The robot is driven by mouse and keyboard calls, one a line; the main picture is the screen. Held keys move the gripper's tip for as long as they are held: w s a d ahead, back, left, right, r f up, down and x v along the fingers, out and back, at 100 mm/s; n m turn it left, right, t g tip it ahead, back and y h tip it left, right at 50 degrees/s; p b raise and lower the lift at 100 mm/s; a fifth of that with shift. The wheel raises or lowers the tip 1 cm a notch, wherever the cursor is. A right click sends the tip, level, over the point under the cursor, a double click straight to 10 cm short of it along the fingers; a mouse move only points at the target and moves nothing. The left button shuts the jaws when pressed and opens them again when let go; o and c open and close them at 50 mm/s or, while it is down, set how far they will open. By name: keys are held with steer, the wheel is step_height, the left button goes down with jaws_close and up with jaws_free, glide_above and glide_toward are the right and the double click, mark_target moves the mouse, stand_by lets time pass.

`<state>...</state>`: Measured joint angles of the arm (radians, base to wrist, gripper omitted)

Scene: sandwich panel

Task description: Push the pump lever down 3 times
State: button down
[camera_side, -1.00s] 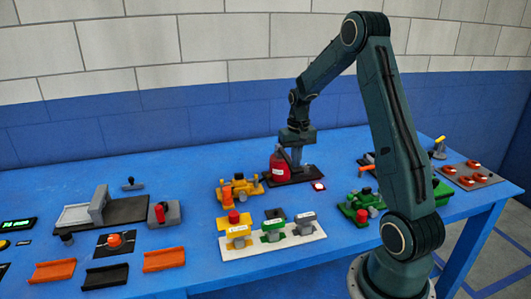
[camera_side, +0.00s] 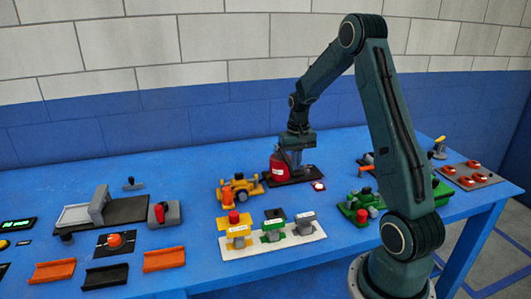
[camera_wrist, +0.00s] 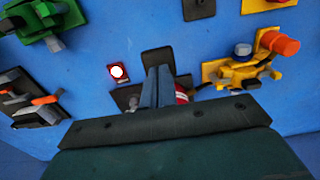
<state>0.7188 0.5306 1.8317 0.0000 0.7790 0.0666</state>
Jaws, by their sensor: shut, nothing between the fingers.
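The pump has a red tank (camera_side: 279,169) on a black base (camera_side: 308,176) near the back middle of the blue table. In the wrist view the red tank (camera_wrist: 181,95) shows only partly behind the fingers. My gripper (camera_side: 294,167) is shut and empty, pointing down right beside the tank over the base. Its closed fingers (camera_wrist: 158,80) also show in the wrist view. The lever is mostly hidden by the fingers, so I cannot tell its exact angle or whether they touch it.
A small red-framed light (camera_side: 319,186) glows beside the base. A yellow-orange device (camera_side: 240,190) stands to the left, and a white strip with several blocks (camera_side: 310,237) lies in front. Green devices (camera_side: 360,207) stand to the right. Bare table lies behind the pump.

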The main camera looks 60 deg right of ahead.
stand_by(0.6)
step_height(320, 180, up, 7)
stand_by(1.2)
stand_by(0.6)
step_height(320, 180, up, 5)
steer(key=shift+f, duration=0.1)
stand_by(0.6)
